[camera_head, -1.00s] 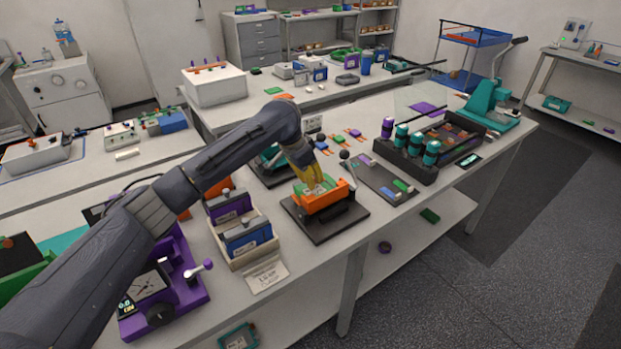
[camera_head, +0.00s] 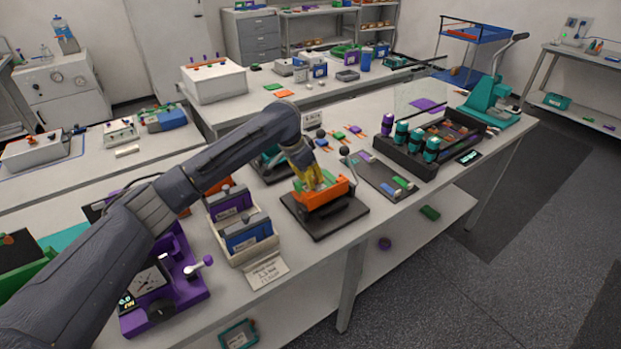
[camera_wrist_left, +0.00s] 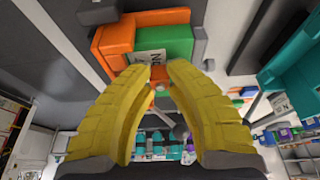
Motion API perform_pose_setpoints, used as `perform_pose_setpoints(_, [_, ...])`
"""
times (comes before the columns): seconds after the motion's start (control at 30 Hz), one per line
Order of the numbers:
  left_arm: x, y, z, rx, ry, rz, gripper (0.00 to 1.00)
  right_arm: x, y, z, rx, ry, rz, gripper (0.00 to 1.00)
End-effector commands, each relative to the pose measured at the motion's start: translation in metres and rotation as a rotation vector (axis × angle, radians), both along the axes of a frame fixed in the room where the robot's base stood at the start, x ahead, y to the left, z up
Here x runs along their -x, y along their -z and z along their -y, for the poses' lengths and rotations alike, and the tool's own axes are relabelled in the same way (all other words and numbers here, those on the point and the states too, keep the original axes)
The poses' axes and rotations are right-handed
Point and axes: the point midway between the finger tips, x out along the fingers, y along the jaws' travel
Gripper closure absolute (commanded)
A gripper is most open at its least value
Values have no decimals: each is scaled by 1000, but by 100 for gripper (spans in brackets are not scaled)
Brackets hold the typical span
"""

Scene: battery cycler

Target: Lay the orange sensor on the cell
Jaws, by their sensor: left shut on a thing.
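My left gripper (camera_head: 316,186) has yellow fingers and is over the orange fixture (camera_head: 325,198) on the dark base plate. In the left wrist view the fingertips (camera_wrist_left: 160,76) are nearly together on a small orange piece, the orange sensor (camera_wrist_left: 158,75), mostly hidden by the fingers. The green cell (camera_wrist_left: 179,44) with a white label lies in the orange fixture (camera_wrist_left: 113,45), just beyond the fingertips in that view. I cannot tell whether the sensor touches the cell. My right gripper is not in view.
A cream holder (camera_head: 262,250) with blue and purple cells stands left of the fixture, and a purple gauge device (camera_head: 165,290) is farther left. A grey tray (camera_head: 370,172) with small coloured pieces and a dark crate (camera_head: 407,164) with teal cylinders lie to the right.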

Motion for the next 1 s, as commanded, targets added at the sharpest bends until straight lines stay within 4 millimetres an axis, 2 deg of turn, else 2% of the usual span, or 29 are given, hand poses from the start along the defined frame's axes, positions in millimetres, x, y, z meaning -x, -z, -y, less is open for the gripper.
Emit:
perform_pose_setpoints(0.47, [0, 3, 0, 0, 0, 0, 100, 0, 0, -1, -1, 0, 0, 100])
perform_pose_setpoints(0.5, [0, 3, 0, 0, 0, 0, 79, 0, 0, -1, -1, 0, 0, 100])
perform_pose_setpoints(0.67, [0, 3, 0, 1, 0, -1, 61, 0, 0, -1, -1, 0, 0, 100])
perform_pose_setpoints(1.0, [3, -1, 1, 3, 4, -4, 59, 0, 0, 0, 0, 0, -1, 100])
